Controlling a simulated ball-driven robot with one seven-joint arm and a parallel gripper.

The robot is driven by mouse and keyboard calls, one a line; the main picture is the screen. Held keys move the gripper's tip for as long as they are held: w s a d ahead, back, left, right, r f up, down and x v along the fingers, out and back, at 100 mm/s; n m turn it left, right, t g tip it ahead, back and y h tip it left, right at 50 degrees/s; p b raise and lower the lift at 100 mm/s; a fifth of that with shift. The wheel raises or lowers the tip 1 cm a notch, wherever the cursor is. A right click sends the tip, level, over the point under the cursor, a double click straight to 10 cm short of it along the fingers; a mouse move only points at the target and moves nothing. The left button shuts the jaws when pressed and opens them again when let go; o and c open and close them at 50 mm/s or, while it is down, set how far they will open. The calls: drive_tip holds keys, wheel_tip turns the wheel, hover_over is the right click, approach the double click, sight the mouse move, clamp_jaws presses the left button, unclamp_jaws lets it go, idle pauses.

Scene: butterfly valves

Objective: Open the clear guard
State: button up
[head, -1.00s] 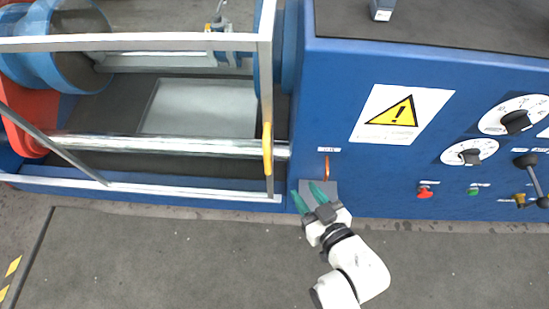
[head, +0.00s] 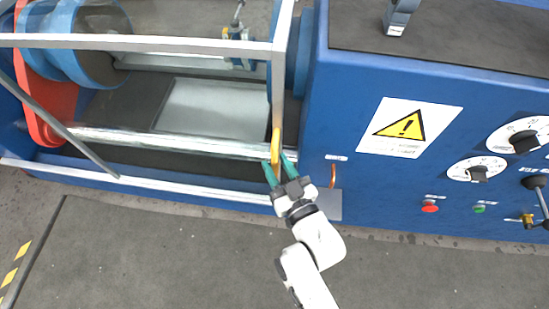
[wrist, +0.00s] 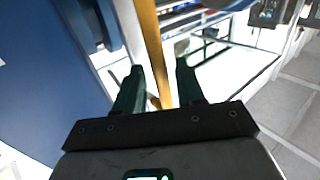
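The clear guard shows as a pale metal frame (head: 150,43) with see-through panels across the front of the blue machine. It has a yellow handle (head: 276,146) on its right upright, which also shows as a yellow bar in the wrist view (wrist: 153,50). My gripper (head: 279,168) is at the lower end of this handle. Its two green fingers are apart, one on each side of the handle in both views. In the wrist view my gripper (wrist: 158,88) is open, with gaps between the fingers and the bar.
The blue cabinet (head: 350,180) stands right of the guard, with a warning sign (head: 411,127), dials, a red button (head: 430,206) and an orange handle (head: 333,175). Behind the guard are a metal rod (head: 180,141) and an orange part (head: 55,105). The floor in front is clear.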

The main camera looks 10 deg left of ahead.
drive_tip(key=shift+x, duration=0.85)
clamp_jaws()
